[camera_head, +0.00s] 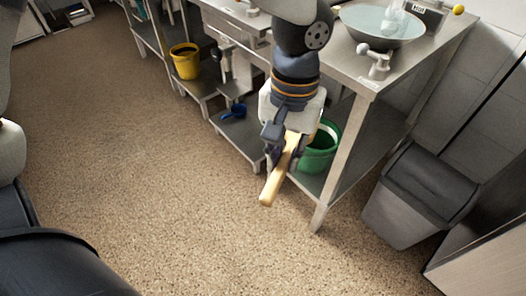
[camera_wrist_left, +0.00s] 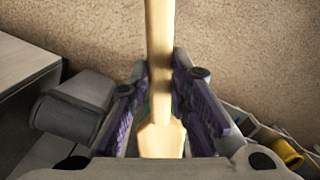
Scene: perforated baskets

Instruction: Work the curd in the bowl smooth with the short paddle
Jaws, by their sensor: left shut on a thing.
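My left gripper (camera_head: 281,146) is shut on a pale wooden paddle (camera_head: 273,184). The paddle points down and slightly left in the head view, held above the open floor in front of the steel table. In the left wrist view the paddle (camera_wrist_left: 160,45) runs between the two fingers, its wider end nearest the camera. A wide grey bowl (camera_head: 400,42) stands on the steel table at the top right, well away from the paddle. Its inside looks pale blue-white; I cannot tell whether that is curd. My right gripper is not in view.
The steel table (camera_head: 362,75) has a lower shelf with a green bucket (camera_head: 320,152). A grey bin (camera_head: 420,195) stands right of it. A yellow bucket (camera_head: 186,64) and a blue scoop (camera_head: 236,112) sit on low shelves. The speckled floor (camera_head: 150,170) is clear.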

